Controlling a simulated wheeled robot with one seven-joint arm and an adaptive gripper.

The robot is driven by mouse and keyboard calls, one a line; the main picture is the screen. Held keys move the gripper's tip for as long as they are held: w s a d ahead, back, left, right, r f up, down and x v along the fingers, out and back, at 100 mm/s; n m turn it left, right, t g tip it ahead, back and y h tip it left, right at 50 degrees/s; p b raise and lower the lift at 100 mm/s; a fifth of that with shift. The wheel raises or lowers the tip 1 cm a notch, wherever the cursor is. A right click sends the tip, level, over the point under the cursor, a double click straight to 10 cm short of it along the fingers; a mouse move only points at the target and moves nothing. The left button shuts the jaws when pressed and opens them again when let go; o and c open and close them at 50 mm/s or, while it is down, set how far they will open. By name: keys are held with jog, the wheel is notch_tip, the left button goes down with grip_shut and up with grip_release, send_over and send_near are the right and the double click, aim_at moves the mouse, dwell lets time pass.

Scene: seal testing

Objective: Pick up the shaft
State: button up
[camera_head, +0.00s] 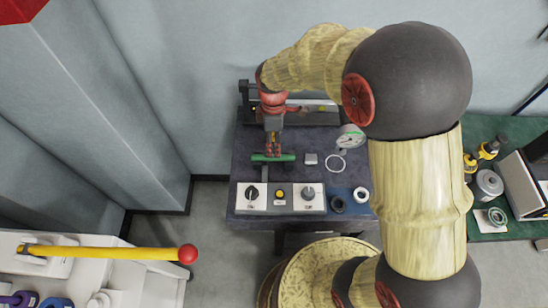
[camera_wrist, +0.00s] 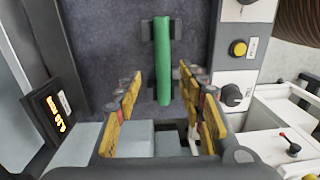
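The shaft is taken to be the green rod (camera_head: 287,157), lying left to right on the dark bench in the head view. In the wrist view the green rod (camera_wrist: 163,55) runs up and down the picture, with a small dark block at its upper part. My gripper (camera_head: 272,148) points down over the rod in the head view and hides part of its middle. In the wrist view my gripper (camera_wrist: 161,84) has its yellow fingers spread, one on each side of the rod, with clear gaps. How far the fingertips are above the rod I cannot tell.
A white control panel (camera_head: 266,198) with knobs and a yellow button lies at the bench's front edge.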

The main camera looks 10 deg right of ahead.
aim_at(255, 158)
jog(key=f, duration=0.2)
jog(key=f+b, duration=0.1)
jog(key=f, duration=0.2)
jog(key=shift+s+a+f+b, duration=0.2)
jog(key=shift+s+f+b, duration=0.1)
jog(key=shift+f, duration=0.1)
jog(key=c, duration=0.3)
grip_shut()
jog(key=shift+r, duration=0.1)
